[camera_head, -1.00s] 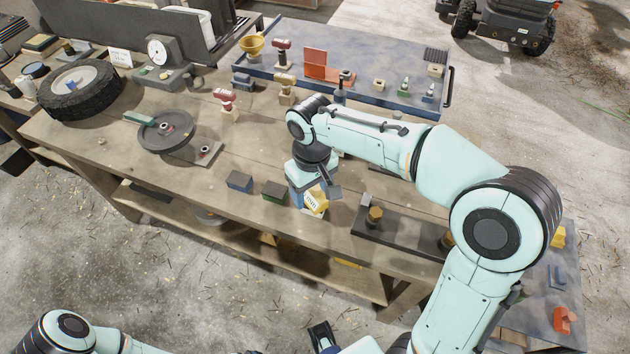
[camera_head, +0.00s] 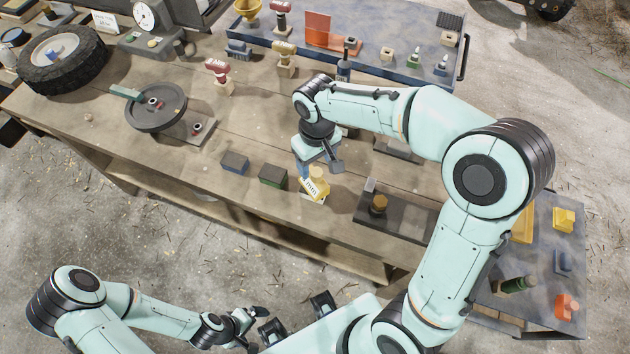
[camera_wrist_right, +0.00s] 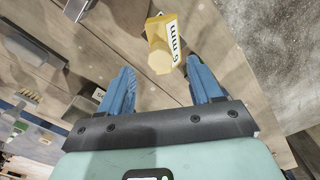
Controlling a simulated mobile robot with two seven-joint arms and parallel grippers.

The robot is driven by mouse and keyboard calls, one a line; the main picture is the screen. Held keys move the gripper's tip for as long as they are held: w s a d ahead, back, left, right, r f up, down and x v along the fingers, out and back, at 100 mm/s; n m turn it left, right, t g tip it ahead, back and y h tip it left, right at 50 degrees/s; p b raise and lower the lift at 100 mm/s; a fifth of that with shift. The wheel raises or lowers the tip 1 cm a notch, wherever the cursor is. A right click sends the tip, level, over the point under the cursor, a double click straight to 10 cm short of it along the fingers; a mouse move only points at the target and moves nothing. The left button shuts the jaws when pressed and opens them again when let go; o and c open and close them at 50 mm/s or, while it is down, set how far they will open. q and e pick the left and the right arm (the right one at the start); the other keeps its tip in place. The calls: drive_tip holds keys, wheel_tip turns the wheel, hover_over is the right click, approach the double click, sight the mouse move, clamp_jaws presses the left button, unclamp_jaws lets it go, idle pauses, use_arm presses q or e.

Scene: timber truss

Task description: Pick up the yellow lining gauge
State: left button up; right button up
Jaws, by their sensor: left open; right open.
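The yellow lining gauge (camera_head: 319,184) is near the front edge of the timber bench, with a white label facing the front. It also shows in the right wrist view (camera_wrist_right: 158,52), where the label reads "6 mm". My right gripper (camera_head: 304,170) is open, just behind and left of the gauge in the head view. In the wrist view its two blue fingers (camera_wrist_right: 160,72) are spread and empty, with the gauge just beyond the tips and roughly between them. I cannot tell whether they touch it. My left gripper (camera_head: 264,322) is open, low in front of the bench, away from it.
A blue block (camera_head: 235,162) and a green block (camera_head: 272,175) sit left of the gauge. A dark plate with a brass-coloured knob (camera_head: 378,205) lies to its right. A round grey wheel fixture (camera_head: 155,107) and red-handled tools (camera_head: 218,73) stand further back.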

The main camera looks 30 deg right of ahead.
sight(317, 172)
drive_tip(key=shift+f, duration=2.75)
clamp_jaws()
